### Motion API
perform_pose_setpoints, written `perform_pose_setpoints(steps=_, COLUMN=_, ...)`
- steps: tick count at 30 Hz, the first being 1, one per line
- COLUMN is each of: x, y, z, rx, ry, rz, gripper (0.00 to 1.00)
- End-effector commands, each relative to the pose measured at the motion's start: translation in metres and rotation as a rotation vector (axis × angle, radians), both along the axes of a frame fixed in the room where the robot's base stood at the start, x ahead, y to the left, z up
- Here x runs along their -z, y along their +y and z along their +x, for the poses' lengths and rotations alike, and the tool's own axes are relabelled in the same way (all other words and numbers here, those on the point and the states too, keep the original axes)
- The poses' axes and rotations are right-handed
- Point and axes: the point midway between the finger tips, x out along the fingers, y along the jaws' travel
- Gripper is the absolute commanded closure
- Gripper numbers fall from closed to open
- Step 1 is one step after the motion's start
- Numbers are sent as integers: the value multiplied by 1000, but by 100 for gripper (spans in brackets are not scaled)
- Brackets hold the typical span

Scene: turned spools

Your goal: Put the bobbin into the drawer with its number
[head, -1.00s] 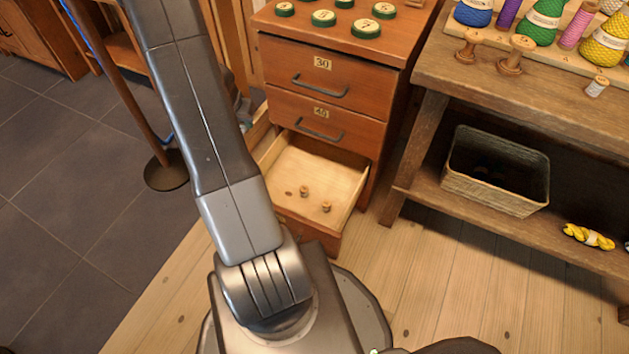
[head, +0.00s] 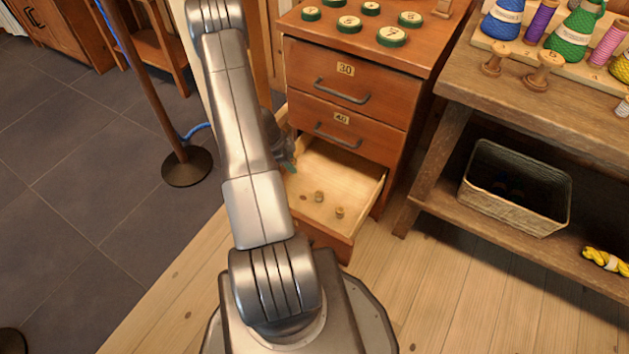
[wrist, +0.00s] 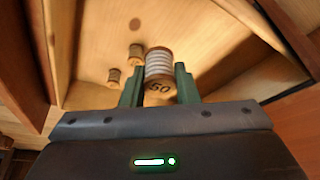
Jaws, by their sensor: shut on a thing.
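My gripper (wrist: 159,82) is shut on a bobbin (wrist: 159,64), which has pale thread, wooden ends and "50" on the end facing the camera. In the wrist view the bobbin is in front of the open drawer's interior (wrist: 215,75). In the head view my gripper (head: 287,160) is at the left side of the open drawer (head: 352,192), mostly behind my arm, and the bobbin is hidden. This drawer is the lowest visible one, under drawers 30 (head: 346,70) and 40 (head: 341,119); I cannot read its number. Two small spools (head: 319,196) (head: 339,212) stand inside it.
The cabinet top (head: 375,48) carries several green-rimmed numbered discs. A wooden bench (head: 480,75) with yarn and spools stands to the right, a basket (head: 515,190) on its lower shelf. A post with a round base (head: 186,167) stands left. The drawer's front floor area is bare.

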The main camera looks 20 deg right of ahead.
Motion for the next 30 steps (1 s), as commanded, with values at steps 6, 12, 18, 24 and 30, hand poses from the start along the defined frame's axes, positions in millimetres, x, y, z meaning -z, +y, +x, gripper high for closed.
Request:
perform_pose_setpoints(steps=6, x=41, y=0, z=-1, rx=-1, ry=1, rz=0, gripper=94)
perform_pose_setpoints(steps=12, x=55, y=0, z=0, rx=-3, ry=1, rz=0, gripper=94)
perform_pose_setpoints(steps=18, x=83, y=0, z=-1, rx=-3, ry=1, rz=1, gripper=94)
perform_pose_setpoints(steps=24, x=83, y=0, z=0, rx=-3, ry=-1, rz=1, gripper=94)
perform_pose_setpoints(steps=30, x=86, y=0, z=0, rx=-3, ry=0, rz=1, gripper=94)
